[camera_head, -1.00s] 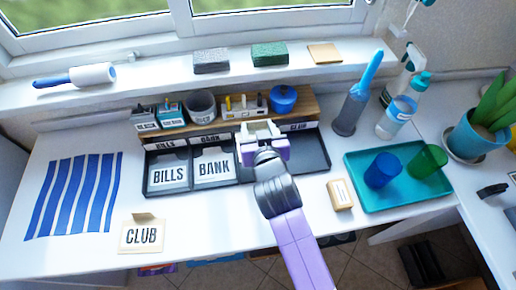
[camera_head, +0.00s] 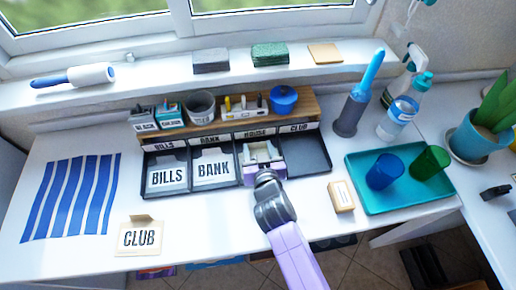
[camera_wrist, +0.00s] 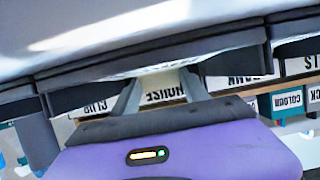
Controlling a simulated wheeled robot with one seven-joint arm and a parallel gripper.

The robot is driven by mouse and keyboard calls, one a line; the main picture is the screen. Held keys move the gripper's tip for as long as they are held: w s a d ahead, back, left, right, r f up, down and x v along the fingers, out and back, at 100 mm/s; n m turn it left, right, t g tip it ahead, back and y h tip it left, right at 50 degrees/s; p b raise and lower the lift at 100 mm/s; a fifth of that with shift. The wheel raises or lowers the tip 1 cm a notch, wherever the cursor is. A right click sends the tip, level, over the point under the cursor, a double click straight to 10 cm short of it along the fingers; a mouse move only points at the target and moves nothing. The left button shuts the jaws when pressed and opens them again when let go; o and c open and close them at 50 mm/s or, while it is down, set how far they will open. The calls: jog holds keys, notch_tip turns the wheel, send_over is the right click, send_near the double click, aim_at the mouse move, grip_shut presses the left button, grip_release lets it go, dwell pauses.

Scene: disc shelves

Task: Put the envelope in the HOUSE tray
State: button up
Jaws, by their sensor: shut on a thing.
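My gripper (camera_head: 263,152) is down at the HOUSE tray, the third compartment from the left in the dark row under the wooden shelf. It is shut on a pale envelope, of which little shows between the fingers in the head view. In the wrist view my gripper (camera_wrist: 160,88) has its two grey fingers close to the upside-down HOUSE label (camera_wrist: 162,95). The HOUSE label also shows above the gripper in the head view (camera_head: 255,133). My gripper hides most of the HOUSE tray, so I cannot tell whether the envelope touches its floor.
A BILLS envelope (camera_head: 167,176) and a BANK envelope (camera_head: 213,169) lie in the two left trays. The CLUB tray (camera_head: 308,156) at the right is empty. A CLUB envelope (camera_head: 140,236) lies on the desk. A small box (camera_head: 341,196) and a teal tray (camera_head: 400,200) with cups stand to the right.

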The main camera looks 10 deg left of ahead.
jog(key=shift+f, duration=0.1)
jog(key=o, duration=1.3)
jog(key=shift+r, duration=0.25)
jog(key=v, duration=1.2)
jog(key=shift+p, duration=0.3)
